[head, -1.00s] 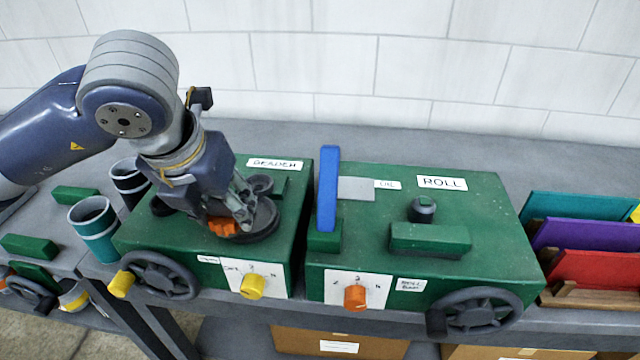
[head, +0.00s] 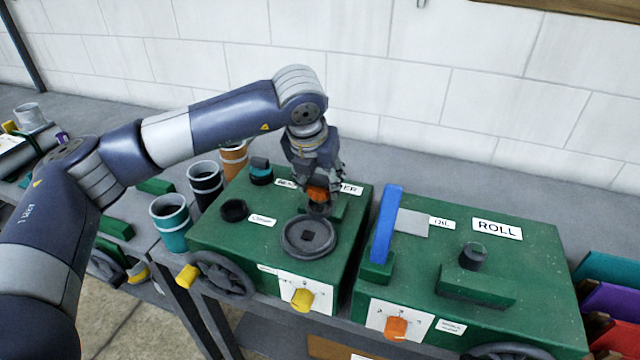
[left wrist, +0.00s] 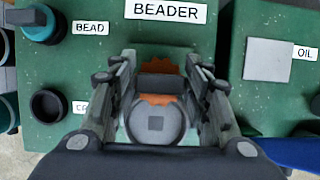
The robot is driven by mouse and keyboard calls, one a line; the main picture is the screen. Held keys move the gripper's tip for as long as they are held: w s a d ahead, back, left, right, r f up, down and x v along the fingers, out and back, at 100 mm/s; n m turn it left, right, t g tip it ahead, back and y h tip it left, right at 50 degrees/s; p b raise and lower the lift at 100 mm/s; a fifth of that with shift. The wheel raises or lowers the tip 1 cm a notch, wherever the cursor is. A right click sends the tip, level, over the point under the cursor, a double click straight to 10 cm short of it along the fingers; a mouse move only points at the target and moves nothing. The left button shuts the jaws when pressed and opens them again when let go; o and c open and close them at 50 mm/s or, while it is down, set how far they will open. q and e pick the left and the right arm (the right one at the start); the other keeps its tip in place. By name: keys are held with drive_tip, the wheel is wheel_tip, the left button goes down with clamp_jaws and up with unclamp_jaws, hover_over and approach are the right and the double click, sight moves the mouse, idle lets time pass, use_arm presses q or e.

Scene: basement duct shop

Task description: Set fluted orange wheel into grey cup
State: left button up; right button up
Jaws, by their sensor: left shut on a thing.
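The fluted orange wheel (head: 317,194) is between the fingers of my left gripper (head: 318,200), which is shut on it. It hangs over the back of the green BEADER machine (head: 265,257), behind the round dark plate (head: 309,236). In the left wrist view the wheel (left wrist: 158,99) shows toothed edges between the fingertips, with a dark bar across it. A plain grey cup (head: 31,116) appears to stand far left on the bench, well away from my gripper. My right gripper is out of view.
Teal (head: 170,222), black (head: 206,185) and orange (head: 234,158) cups with grey bands stand left of the BEADER. The ROLL machine (head: 540,275) with a blue upright (head: 386,225) stands to the right.

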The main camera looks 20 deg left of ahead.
sight(319, 187)
use_arm(q)
wheel_tip(319, 187, down, 2)
drive_tip(key=shift+s+p, duration=0.1)
drive_tip(key=shift+p, duration=0.4)
drive_tip(key=shift+f, duration=0.35)
drive_tip(key=shift+f+b, duration=0.2)
drive_tip(key=shift+b, duration=0.25)
drive_tip(key=o, duration=1.1)
drive_tip(key=shift+r, duration=0.1)
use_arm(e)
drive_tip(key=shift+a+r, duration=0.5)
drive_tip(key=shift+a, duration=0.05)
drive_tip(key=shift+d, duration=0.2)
